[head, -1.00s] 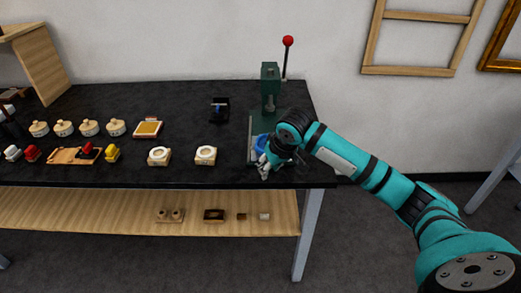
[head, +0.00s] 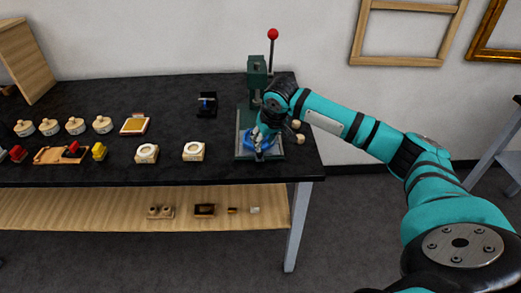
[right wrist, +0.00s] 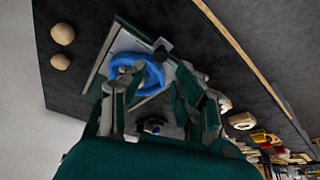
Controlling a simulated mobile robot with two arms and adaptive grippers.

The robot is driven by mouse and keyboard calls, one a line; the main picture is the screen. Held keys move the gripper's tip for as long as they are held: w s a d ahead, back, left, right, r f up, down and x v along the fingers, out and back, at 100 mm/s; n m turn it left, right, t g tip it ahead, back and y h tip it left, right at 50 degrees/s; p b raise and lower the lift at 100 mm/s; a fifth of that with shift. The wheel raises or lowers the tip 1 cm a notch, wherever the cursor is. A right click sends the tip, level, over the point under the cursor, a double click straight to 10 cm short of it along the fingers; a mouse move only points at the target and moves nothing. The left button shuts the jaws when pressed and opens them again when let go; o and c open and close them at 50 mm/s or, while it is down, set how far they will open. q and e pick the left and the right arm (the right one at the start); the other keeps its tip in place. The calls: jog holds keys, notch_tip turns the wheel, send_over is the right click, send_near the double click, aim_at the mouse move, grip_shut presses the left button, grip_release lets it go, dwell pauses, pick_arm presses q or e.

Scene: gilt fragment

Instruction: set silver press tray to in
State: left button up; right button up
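The green press (head: 257,72) with a red-knobbed lever stands at the table's right end. Its silver tray (head: 245,118) lies at its base, partly hidden by my right arm. The tray also shows in the right wrist view as a pale plate (right wrist: 122,42). A blue ring-shaped piece (right wrist: 153,72) lies on it, and also shows in the head view (head: 262,145). My right gripper (right wrist: 158,85) is over the ring, fingers apart, the left one overlapping the ring in the picture. I cannot tell whether it touches. My left gripper is not in view.
Two round wooden knobs (head: 298,131) are just right of the press. Two white blocks with round openings (head: 193,151) lie to the left, and a small black holder (head: 206,105) is behind. A lower shelf (head: 110,215) holds small parts. The table's right edge is close.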

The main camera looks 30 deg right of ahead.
aim_at(260, 154)
jog(key=x, duration=0.7)
grip_shut()
